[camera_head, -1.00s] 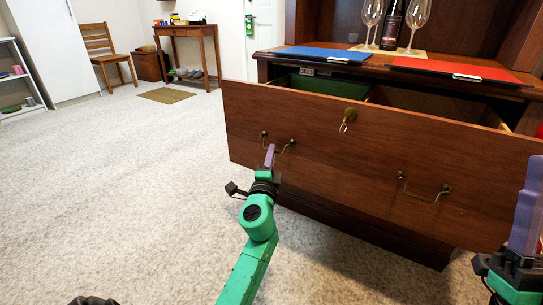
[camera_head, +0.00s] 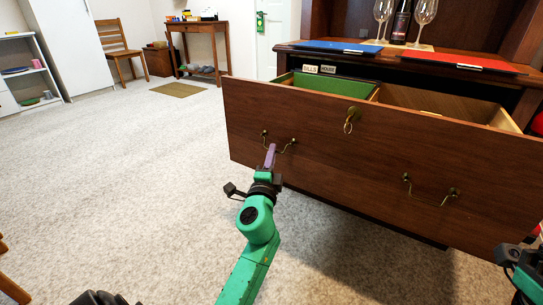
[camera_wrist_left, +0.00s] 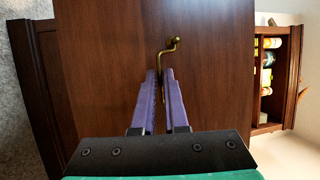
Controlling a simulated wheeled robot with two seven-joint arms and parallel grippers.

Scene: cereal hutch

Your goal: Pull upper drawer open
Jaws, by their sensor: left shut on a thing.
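The upper drawer (camera_head: 310,137) of the dark wooden hutch stands pulled out, its inside showing with a green section at the left and a bare wood section at the right. Its front carries a left brass handle (camera_head: 286,147), a right brass handle (camera_head: 430,193) and a key in a lock (camera_head: 351,121). My left gripper (camera_head: 270,157) is at the left handle, its purple fingers shut on it. In the left wrist view the handle (camera_wrist_left: 172,46) runs down between the fingers (camera_wrist_left: 161,90). Part of my right arm (camera_head: 522,268) shows at the lower right edge; its fingertips are out of frame.
A blue folder (camera_head: 335,46) and a red folder (camera_head: 460,62) lie on the hutch top, with two wine glasses (camera_head: 424,16) and a bottle (camera_head: 401,20) behind. Open carpet (camera_head: 130,170) lies to the left. A chair (camera_head: 118,46) and small table (camera_head: 196,30) stand far back.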

